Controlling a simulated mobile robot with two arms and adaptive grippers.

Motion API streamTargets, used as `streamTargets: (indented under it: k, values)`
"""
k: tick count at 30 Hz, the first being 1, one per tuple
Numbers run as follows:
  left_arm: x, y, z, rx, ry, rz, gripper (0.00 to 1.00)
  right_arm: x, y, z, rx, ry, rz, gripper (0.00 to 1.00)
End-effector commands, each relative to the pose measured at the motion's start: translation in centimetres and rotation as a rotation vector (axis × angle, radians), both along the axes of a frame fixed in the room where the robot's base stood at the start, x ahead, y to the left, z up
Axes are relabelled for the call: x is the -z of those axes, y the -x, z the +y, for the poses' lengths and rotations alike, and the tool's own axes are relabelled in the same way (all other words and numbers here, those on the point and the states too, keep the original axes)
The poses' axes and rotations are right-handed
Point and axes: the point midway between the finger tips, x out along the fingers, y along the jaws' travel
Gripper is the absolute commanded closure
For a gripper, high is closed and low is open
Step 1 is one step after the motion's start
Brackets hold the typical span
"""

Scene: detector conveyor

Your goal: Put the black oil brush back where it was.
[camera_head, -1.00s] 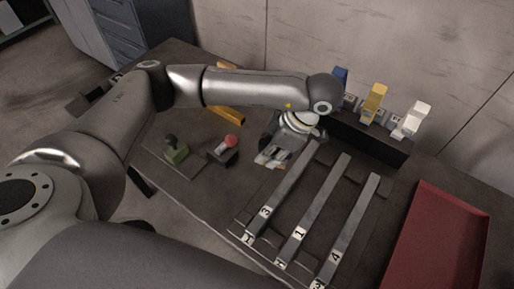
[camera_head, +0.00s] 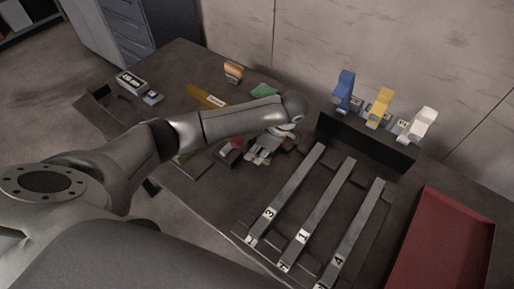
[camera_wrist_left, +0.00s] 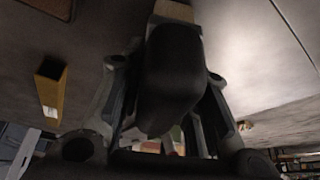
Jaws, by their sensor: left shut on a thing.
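My left gripper (camera_head: 258,155) is over the table, just right of the red-knobbed device (camera_head: 230,148). In the left wrist view its two fingers (camera_wrist_left: 165,125) are closed around a dark, rounded black object, which looks like the black oil brush (camera_wrist_left: 172,75). A tan, wood-like part shows at the brush's far end. In the head view the gripper hides most of the brush. A yellow trough with a white label (camera_head: 205,95) lies behind my forearm; it also shows in the left wrist view (camera_wrist_left: 50,90). My right gripper is not in view.
Three grey rails (camera_head: 300,225) fill the middle front. A black rack (camera_head: 365,145) with blue, yellow and white pieces stands behind them. A red tray (camera_head: 440,245) is at the right. A green cloth (camera_head: 263,90) and an orange-brown block (camera_head: 233,72) lie at the back.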

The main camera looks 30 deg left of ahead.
Motion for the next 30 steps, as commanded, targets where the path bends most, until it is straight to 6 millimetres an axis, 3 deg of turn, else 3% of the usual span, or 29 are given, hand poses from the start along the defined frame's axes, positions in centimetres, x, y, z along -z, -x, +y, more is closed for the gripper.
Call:
streamTargets:
  k: [10,11,15,25,30]
  values:
    - [0.5,0.0,0.0,0.001,0.001,-0.002,0.93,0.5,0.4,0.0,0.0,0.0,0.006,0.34]
    - [0.4,0.0,-0.1,0.001,0.001,-0.002,0.67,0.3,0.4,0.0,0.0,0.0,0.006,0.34]
    - [0.3,0.0,0.0,0.0,0.001,-0.001,0.49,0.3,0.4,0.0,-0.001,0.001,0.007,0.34]
    - [0.2,0.0,0.0,0.001,0.001,-0.002,0.49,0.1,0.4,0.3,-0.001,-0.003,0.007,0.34]
    - [-1.1,-0.4,-0.6,0.003,0.002,-0.007,0.49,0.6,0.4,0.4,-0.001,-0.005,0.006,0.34]
